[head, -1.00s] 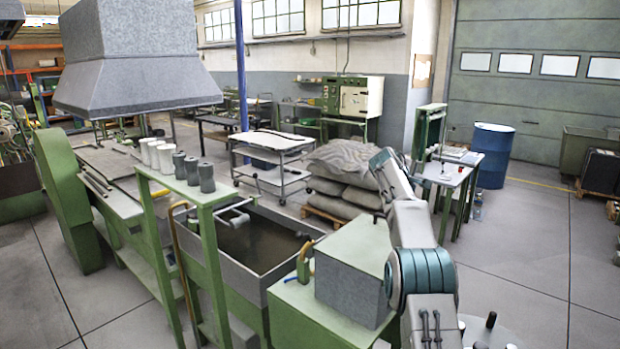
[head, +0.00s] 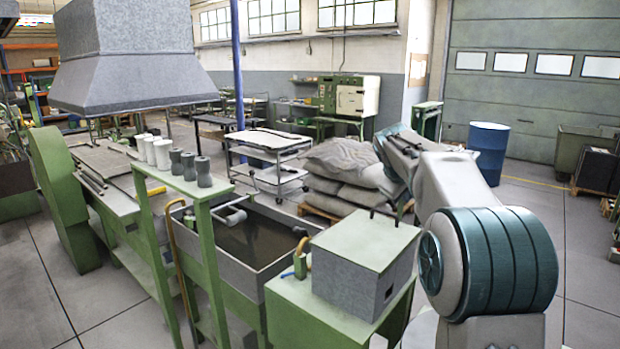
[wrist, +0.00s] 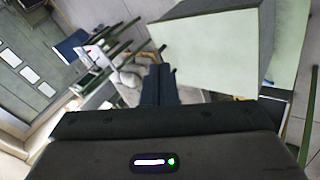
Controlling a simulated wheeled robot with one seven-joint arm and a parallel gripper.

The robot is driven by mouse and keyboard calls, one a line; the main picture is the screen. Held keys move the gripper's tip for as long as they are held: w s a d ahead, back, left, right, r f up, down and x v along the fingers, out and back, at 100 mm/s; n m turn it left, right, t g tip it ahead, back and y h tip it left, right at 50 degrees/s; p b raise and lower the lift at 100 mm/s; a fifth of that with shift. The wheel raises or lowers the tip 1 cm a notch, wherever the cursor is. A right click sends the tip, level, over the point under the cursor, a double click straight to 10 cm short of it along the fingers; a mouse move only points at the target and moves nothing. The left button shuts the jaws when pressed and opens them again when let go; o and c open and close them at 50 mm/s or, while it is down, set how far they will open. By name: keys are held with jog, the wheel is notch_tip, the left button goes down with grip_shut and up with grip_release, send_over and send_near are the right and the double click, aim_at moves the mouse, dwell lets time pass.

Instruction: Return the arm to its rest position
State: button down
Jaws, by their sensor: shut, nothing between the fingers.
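My arm (head: 490,255) stands folded at the right of the head view, with its large teal-banded joint near the camera. Its forearm reaches back and left toward the stacked sacks. In the wrist view my gripper (wrist: 160,84) shows as two dark fingers side by side, shut and empty. The fingers point toward a pale green surface and the floor beyond it. In the head view the fingertips are not clearly visible.
A grey box (head: 365,265) sits on a green cabinet (head: 310,325) just left of my arm. A water trough (head: 262,265) and a green stand (head: 205,190) with cups are farther left. Sacks (head: 345,175) and a blue barrel (head: 487,150) stand behind. Floor at right is open.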

jog(key=s+a+f+m+g+y, duration=0.1)
jog(key=s+f, duration=0.4)
jog(key=s, duration=0.8)
jog(key=s+a+f+m+g+y+b, duration=0.1)
jog(key=s+f, duration=0.5)
jog(key=s, duration=0.8)
jog(key=s+a+f+m+g+y+b, duration=0.1)
jog(key=s+a+f+m, duration=0.3)
jog(key=s, duration=1)
jog(key=a+f+y, duration=0.1)
jog(key=a+f, duration=0.1)
jog(key=shift+a+m+y, duration=0.3)
jog(key=shift+a, duration=0.05)
jog(key=shift+r, duration=0.1)
